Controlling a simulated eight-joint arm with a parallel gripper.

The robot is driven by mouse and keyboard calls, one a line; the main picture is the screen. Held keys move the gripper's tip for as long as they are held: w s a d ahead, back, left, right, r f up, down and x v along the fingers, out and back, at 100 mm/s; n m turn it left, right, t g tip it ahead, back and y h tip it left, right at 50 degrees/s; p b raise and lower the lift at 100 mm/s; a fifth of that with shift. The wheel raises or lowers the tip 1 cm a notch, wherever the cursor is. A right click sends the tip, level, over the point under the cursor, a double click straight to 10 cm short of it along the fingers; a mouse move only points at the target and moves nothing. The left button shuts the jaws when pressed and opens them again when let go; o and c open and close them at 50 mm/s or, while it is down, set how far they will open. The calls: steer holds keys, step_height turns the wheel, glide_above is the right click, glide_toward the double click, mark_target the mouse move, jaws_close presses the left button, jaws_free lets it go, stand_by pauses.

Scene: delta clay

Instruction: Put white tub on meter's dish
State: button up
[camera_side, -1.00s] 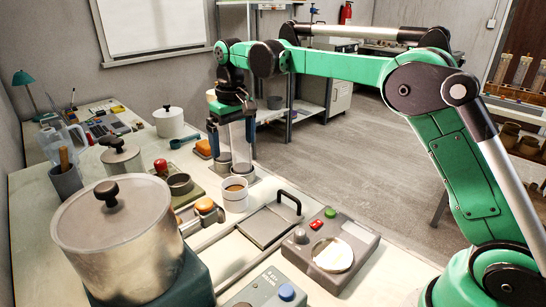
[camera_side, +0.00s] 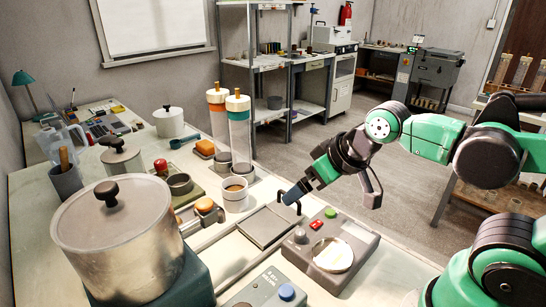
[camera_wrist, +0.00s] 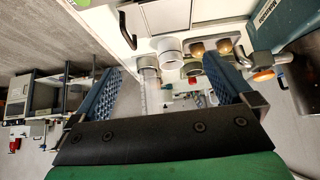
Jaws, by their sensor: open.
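The white tub (camera_side: 235,196) stands upright on the bench, with brown material inside. In the wrist view a white round vessel (camera_wrist: 170,49) between the fingers looks like the same tub. My gripper (camera_side: 296,193) is open and empty, tilted down above the black handle of the flat plate, to the right of the tub and behind the meter. It also shows in the wrist view (camera_wrist: 162,65), fingers spread wide.
The flat plate with a black handle (camera_side: 268,225) lies between tub and meter. Two clear tubes with orange (camera_side: 217,125) and green (camera_side: 239,130) collars stand behind the tub. A large metal pot (camera_side: 125,245), a grey-blue device (camera_side: 268,288) and an orange-knobbed tool (camera_side: 205,206) crowd the left.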

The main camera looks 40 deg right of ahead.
stand_by(0.3)
steer(key=n+g+y, duration=0.3)
steer(key=n, duration=0.4)
glide_toward(232, 190)
steer(key=shift+s+a+f, duration=0.2)
steer(key=shift+a+f, duration=0.7)
steer(key=shift+a, duration=0.3)
steer(key=shift+x, duration=3.05)
steer(key=shift+d, duration=0.15)
steer(key=c, duration=1.5)
